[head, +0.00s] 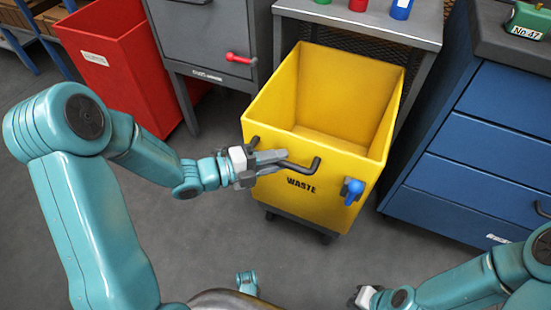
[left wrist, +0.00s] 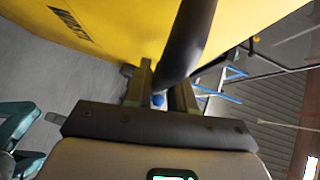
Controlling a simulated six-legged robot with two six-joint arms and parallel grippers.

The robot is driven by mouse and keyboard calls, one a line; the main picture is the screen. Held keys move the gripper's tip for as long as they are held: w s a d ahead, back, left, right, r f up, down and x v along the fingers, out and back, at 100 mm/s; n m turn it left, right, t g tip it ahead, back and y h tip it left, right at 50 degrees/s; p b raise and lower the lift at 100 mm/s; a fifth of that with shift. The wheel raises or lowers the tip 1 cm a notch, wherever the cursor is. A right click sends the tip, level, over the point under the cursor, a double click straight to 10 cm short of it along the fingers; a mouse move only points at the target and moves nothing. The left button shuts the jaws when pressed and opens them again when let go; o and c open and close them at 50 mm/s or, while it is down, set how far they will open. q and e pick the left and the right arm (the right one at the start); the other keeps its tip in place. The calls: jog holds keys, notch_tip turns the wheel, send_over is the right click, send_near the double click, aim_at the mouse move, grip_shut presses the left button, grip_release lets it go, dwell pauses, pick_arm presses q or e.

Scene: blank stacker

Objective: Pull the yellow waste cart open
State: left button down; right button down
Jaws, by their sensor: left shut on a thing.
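The yellow waste cart (head: 325,199) stands in the middle of the head view, open at the top and empty as far as I can see. It has a dark handle (head: 305,166) across its front above the word WASTE, and a blue knob (head: 353,188) at its front right corner. My left gripper (head: 268,160) is shut on the left part of this handle. In the left wrist view the dark handle (left wrist: 188,40) passes between the fingers, with the yellow cart wall (left wrist: 120,25) behind. My right gripper (head: 368,296) is low at the right, away from the cart; its fingers are too unclear to read.
A red bin (head: 120,75) and a grey cabinet (head: 215,45) with a red handle stand to the left. A grey table (head: 365,22) stands behind the cart. A blue drawer unit (head: 480,140) is close on the right. The floor (head: 200,245) in front is clear.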

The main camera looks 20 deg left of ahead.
pick_arm(q)
jog(key=c, duration=1.1)
grip_release()
jog(key=shift+a, duration=0.1)
jog(key=p+v, duration=0.3)
jog(key=v, duration=1.3)
jog(key=shift+s, duration=0.2)
